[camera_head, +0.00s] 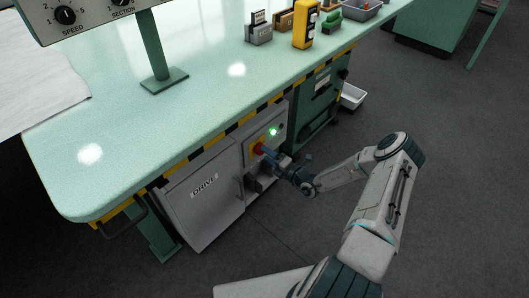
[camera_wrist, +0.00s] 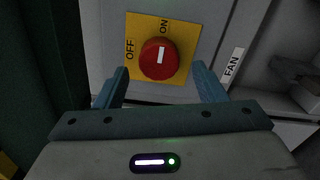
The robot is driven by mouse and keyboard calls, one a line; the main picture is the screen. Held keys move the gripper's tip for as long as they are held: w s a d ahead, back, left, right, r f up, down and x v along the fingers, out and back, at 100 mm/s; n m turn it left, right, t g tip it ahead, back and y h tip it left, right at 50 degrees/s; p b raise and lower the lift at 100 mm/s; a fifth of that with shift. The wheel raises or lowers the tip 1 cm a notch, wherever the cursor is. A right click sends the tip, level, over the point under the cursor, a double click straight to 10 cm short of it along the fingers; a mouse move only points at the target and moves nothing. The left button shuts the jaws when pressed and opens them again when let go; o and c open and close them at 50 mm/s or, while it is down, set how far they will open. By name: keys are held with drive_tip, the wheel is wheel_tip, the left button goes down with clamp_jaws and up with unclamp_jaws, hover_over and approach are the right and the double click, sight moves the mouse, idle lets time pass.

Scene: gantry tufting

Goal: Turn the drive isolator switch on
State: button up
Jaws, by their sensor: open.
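The drive isolator switch is a red round knob (camera_wrist: 159,60) on a yellow plate (camera_wrist: 186,24) marked OFF and ON. Its white pointer mark stands about upright in the wrist view, towards ON. In the head view the red knob (camera_head: 259,148) sits on the grey cabinet front, partly hidden by my gripper (camera_head: 270,152). In the wrist view my gripper (camera_wrist: 161,76) is open, with one blue finger on each side of the knob. I cannot tell whether the fingertips touch it.
A green lamp (camera_head: 273,132) glows beside the switch. The grey DRIVE door (camera_head: 204,190) is left of it. A FAN label (camera_wrist: 232,68) is at the right in the wrist view. The green worktop (camera_head: 190,95) overhangs the cabinet. The floor (camera_head: 300,235) in front is clear.

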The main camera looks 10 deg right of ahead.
drive_tip(key=p+v, duration=0.1)
drive_tip(key=v, duration=1)
drive_tip(key=s+a+r+n+g+p, duration=0.3)
drive_tip(key=r+n+g, duration=0.2)
drive_tip(key=r+n, duration=0.35)
drive_tip(key=s+a+r+n+g+p, duration=0.3)
drive_tip(key=a+r+n+g+p, duration=0.15)
drive_tip(key=r+n, duration=0.45)
drive_tip(key=s+a+r+n+g+p, duration=0.25)
drive_tip(key=r+n+g, duration=0.35)
drive_tip(key=r, duration=0.5)
drive_tip(key=s+r+n+t+h+p, duration=0.1)
drive_tip(key=s+r+n+h+p, duration=0.2)
drive_tip(key=r, duration=0.6)
drive_tip(key=s+d+r+n+t+h+p, duration=0.1)
drive_tip(key=s+r+n+h+p, duration=0.3)
drive_tip(key=s+r+n, duration=0.4)
drive_tip(key=s+d+r+n+t+h+p, duration=0.1)
drive_tip(key=s+r+n+h+p, duration=0.2)
drive_tip(key=r+n, duration=0.6)
drive_tip(key=shift+s+r+t+h+p, duration=0.35)
drive_tip(key=shift+s+r, duration=0.75)
drive_tip(key=shift+s, duration=0.2)
